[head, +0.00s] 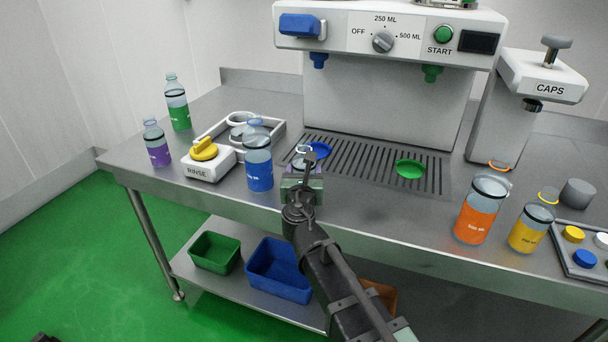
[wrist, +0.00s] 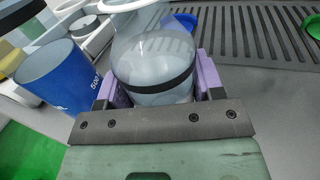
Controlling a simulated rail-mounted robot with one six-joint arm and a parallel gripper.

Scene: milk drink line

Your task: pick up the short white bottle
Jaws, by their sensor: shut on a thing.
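A short clear bottle with a white neck ring (head: 302,160) stands at the front edge of the drip grate, partly hidden behind my gripper. My gripper (head: 302,182) is shut on it. In the wrist view the bottle (wrist: 152,65) sits between the two purple finger pads, with a black band around its body and its white ring at the top. Its lower part and any label are hidden by the gripper. I cannot tell whether its base touches the counter.
A tall blue-labelled bottle (head: 258,172) stands close at left, beside the rinse unit (head: 209,165). Blue (head: 318,150) and green (head: 410,169) rings lie on the grate (head: 370,165). Orange (head: 477,218) and yellow (head: 530,232) bottles stand at right. The counter between is clear.

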